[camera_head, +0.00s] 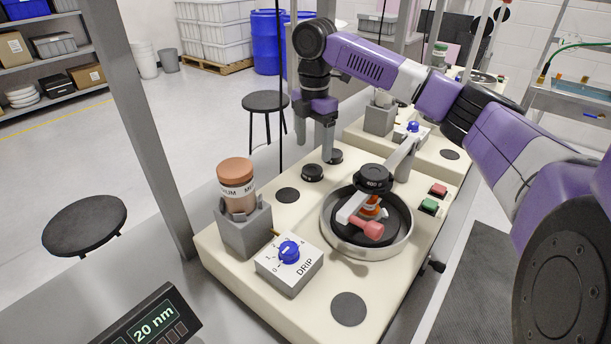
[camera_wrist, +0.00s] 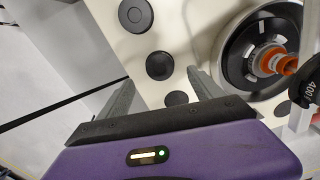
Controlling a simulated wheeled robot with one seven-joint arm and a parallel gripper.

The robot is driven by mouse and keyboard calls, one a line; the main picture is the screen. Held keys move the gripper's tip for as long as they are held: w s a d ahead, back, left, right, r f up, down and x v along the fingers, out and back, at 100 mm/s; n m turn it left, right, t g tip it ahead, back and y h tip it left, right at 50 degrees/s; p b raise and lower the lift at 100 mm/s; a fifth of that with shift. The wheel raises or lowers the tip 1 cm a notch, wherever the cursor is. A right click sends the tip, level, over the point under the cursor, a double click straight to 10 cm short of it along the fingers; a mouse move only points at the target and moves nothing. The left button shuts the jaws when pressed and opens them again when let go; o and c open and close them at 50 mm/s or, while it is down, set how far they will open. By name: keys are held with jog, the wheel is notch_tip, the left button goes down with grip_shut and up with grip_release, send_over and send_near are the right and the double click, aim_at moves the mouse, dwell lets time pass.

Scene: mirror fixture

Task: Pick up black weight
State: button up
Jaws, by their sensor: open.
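The round dish (camera_head: 342,238) holds a black ring, with an orange part and a red knob by it. A brown cylinder (camera_head: 237,186) stands in a grey holder, beside the DRIP dial box (camera_head: 289,267). Flat black discs lie on the bench. A grey post (camera_head: 150,130) rises at left.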

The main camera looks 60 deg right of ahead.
aim_at(312, 169)
jog(key=shift+w+a+f, duration=0.1)
jog(key=shift+f, duration=1.6)
jog(key=shift+a+f, duration=0.1)
jog(key=shift+f, duration=1.55)
jog(key=shift+c, duration=0.2)
jog(key=c, duration=1.4)
